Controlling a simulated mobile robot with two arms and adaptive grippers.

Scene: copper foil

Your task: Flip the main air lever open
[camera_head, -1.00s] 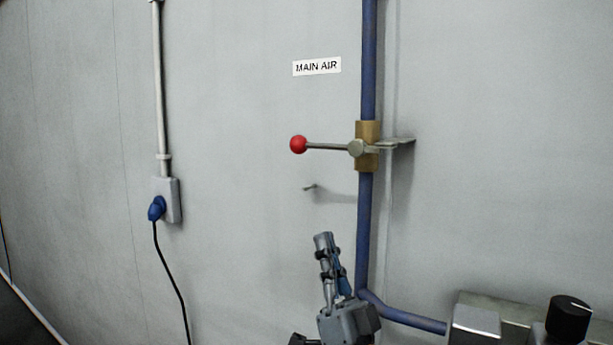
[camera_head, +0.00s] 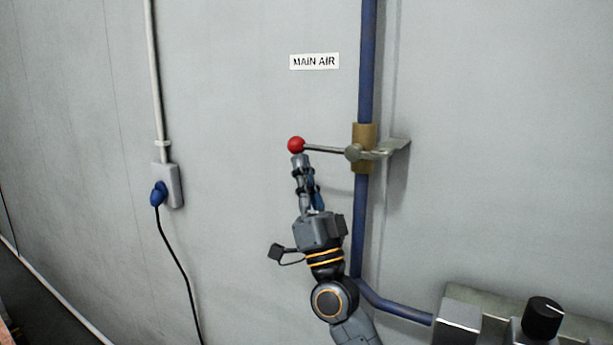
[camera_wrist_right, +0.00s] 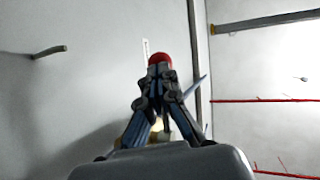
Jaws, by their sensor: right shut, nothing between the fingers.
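The main air lever (camera_head: 325,149) has a thin metal arm with a red ball knob (camera_head: 296,144) at its left end. It points left, nearly level, from a brass valve (camera_head: 364,160) on a vertical blue pipe (camera_head: 367,60). My right gripper (camera_head: 299,158) is shut and empty, pointing up, with its fingertips just below the red knob. In the right wrist view the red knob (camera_wrist_right: 159,58) shows right beyond the closed fingertips (camera_wrist_right: 159,70). I cannot tell whether they touch. My left gripper is not in view.
A "MAIN AIR" label (camera_head: 314,62) is on the grey wall above the lever. A socket box (camera_head: 174,185) with a blue plug (camera_head: 158,194) and black cable is at the left. A metal unit with a black knob (camera_head: 542,318) is at the lower right. The wall around the lever is mostly clear.

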